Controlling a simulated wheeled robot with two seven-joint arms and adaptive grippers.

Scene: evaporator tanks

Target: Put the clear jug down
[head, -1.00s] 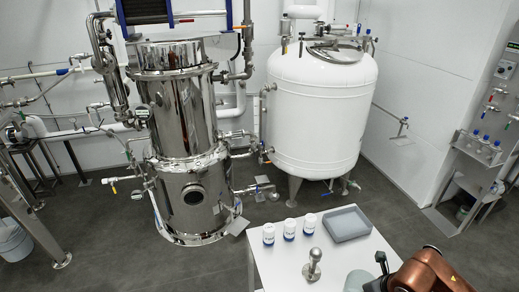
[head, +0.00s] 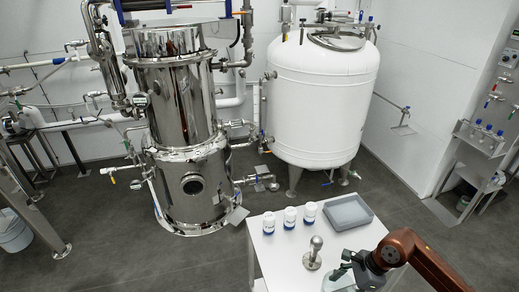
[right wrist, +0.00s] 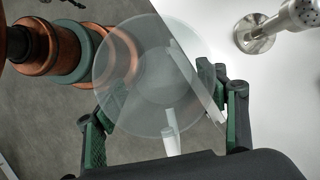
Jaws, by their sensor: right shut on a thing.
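The clear jug (right wrist: 150,75) is a see-through round vessel, seen end-on in the right wrist view between the two dark and green fingers of my right gripper (right wrist: 165,110). The right gripper is shut on it. In the head view the jug (head: 338,282) is a pale shape at the bottom edge, partly hidden by my right gripper (head: 350,265) and cut off by the frame. It appears over or beside the near part of the white table (head: 275,262). I cannot tell whether its base touches the table. My left gripper is not in view.
A metal fitting with a round knob (head: 313,253) stands on the table close to the jug's left. White bottles (head: 290,218) and a grey tray (head: 348,213) are at the table's back. The steel tank (head: 185,130) and white tank (head: 320,100) stand behind.

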